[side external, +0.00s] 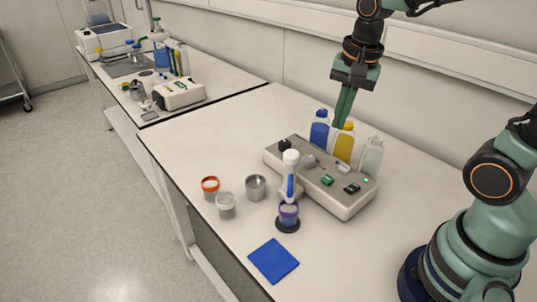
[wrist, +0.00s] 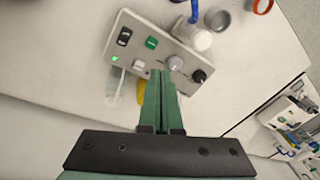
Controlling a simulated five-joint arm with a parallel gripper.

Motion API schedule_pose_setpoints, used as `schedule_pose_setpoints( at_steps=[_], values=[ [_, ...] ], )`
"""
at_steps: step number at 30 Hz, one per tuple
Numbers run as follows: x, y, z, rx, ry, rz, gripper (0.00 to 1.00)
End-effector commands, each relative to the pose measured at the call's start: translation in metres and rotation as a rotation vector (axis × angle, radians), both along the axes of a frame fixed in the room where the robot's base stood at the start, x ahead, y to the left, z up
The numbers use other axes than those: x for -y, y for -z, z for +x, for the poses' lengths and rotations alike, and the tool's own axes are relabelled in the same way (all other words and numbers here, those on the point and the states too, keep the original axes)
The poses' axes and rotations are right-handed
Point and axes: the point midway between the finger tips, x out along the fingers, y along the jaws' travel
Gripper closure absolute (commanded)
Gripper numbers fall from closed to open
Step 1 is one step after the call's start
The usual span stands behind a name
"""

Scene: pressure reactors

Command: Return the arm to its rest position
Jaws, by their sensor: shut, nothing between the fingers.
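My gripper (side external: 338,124) points down, shut and empty, above the back of the bench in the side view. Its green fingers lie together in the wrist view (wrist: 166,78). In the side view the fingertips overlap the area of the blue bottle (side external: 320,132) and the yellow bottle (side external: 345,146); I cannot tell the exact gap. The grey control box (side external: 338,203) stands in front of the bottles, with knobs, switches and a lit green light. A white and blue upright device (side external: 291,178) with a purple vessel (side external: 288,213) stands on a dark round base at its front.
A clear bottle (side external: 371,157) stands right of the yellow one. An orange-rimmed jar (side external: 210,186), a white-lidded jar (side external: 226,206) and a metal cup (side external: 256,187) stand left of the device. A blue mat (side external: 273,261) lies in front. The bench's left rear is clear.

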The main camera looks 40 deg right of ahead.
Motion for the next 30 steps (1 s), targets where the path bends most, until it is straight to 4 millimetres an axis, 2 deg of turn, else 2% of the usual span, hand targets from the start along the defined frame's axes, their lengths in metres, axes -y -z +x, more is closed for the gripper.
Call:
schedule_pose_setpoints(
  at_steps=[6,13,18,30],
  values=[
    [-0.008,-0.021,-0.018,0.165,-0.521,-0.130,1.00],
    [-0.014,-0.030,-0.030,0.272,-0.925,-0.287,1.00],
    [-0.015,-0.032,-0.033,0.297,-1.043,-0.343,1.00],
    [-0.015,-0.032,-0.033,0.297,-1.054,-0.347,1.00]
  ],
)
